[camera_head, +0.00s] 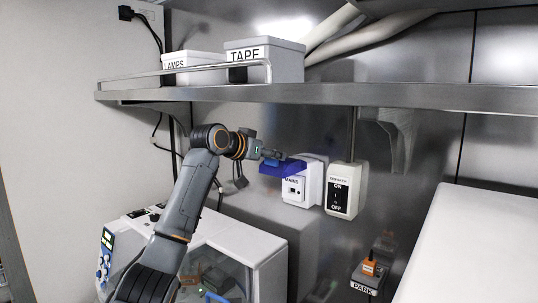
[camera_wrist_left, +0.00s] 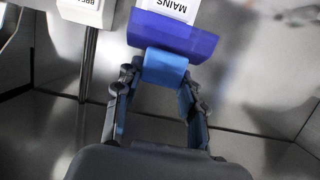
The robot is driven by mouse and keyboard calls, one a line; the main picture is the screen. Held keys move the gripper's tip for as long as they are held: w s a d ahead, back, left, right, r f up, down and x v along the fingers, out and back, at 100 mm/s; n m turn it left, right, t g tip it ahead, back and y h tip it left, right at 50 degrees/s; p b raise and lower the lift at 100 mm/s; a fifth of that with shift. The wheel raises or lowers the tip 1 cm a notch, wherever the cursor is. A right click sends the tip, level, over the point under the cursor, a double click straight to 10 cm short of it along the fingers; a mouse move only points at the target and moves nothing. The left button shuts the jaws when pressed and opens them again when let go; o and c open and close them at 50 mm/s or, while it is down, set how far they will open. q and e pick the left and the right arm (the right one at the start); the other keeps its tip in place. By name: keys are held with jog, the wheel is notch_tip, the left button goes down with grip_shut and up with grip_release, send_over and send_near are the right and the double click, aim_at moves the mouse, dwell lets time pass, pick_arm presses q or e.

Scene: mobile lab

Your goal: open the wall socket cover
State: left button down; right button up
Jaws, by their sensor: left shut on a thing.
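The white wall socket marked MAINS (camera_head: 300,188) is on the metal back wall. Its blue cover (camera_head: 283,169) sticks out from the socket's upper part, and the socket face shows below it. My left gripper (camera_head: 271,157) is at the cover's outer edge. In the left wrist view, my left gripper (camera_wrist_left: 163,80) has its fingers on either side of a lighter blue tab (camera_wrist_left: 165,66) on the blue cover (camera_wrist_left: 175,35). It is shut on this tab. The MAINS label (camera_wrist_left: 178,8) shows upside down there. My right gripper is not in view.
A breaker switch box (camera_head: 342,190) is just right of the socket. A shelf (camera_head: 400,96) with boxes marked TAPE (camera_head: 283,60) and LAMPS (camera_head: 194,62) hangs above. A white machine (camera_head: 235,236) stands below my left arm. An orange-topped PARK block (camera_head: 370,277) sits lower right.

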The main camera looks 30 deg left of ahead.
pick_arm(q)
jog(key=shift+w+d+r+g, duration=0.1)
jog(key=shift+w+r+g, duration=0.1)
jog(key=shift+r+g, duration=0.2)
jog(key=shift+f, duration=0.25)
jog(key=c, duration=1.1)
grip_release()
jog(key=o, duration=0.3)
jog(key=shift+w, duration=0.1)
jog(key=shift+o, duration=0.2)
jog(key=shift+w, duration=0.1)
jog(key=shift+r, duration=0.15)
jog(key=v, duration=1.2)
